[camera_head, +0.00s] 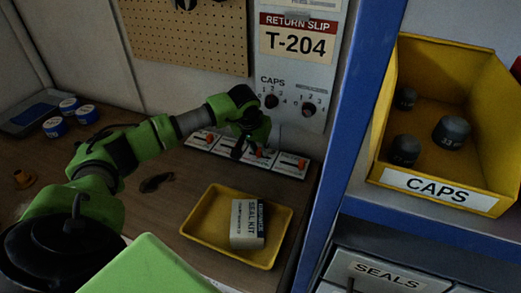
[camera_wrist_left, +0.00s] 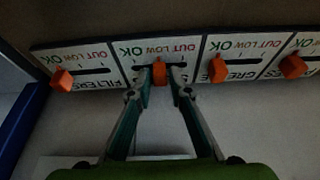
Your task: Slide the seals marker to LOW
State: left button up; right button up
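Orange markers sit on a row of white stock strips on the bench in the head view. In the left wrist view the strips appear upside down. My left gripper (camera_wrist_left: 159,76) is over one strip (camera_wrist_left: 127,63), its two fingers either side of an orange marker (camera_wrist_left: 159,73), with what looks like a narrow gap at each side. That marker lines up with the word LOW. The fingers hide this strip's name, so I cannot read whether it is seals. In the head view the left gripper (camera_head: 246,143) is at the strips. My right gripper is out of view.
The FILTERS marker (camera_wrist_left: 62,79) and the GREASE marker (camera_wrist_left: 217,69) sit on either side, both near OK. A yellow tray (camera_head: 199,226) with a seal kit box (camera_head: 247,224) lies in front. A blue shelf post (camera_head: 345,150) stands to the right.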

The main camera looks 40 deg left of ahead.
pick_arm(q)
jog(key=shift+o, duration=0.2)
jog(key=v, duration=1.2)
jog(key=shift+f, duration=0.1)
dwell(0.3)
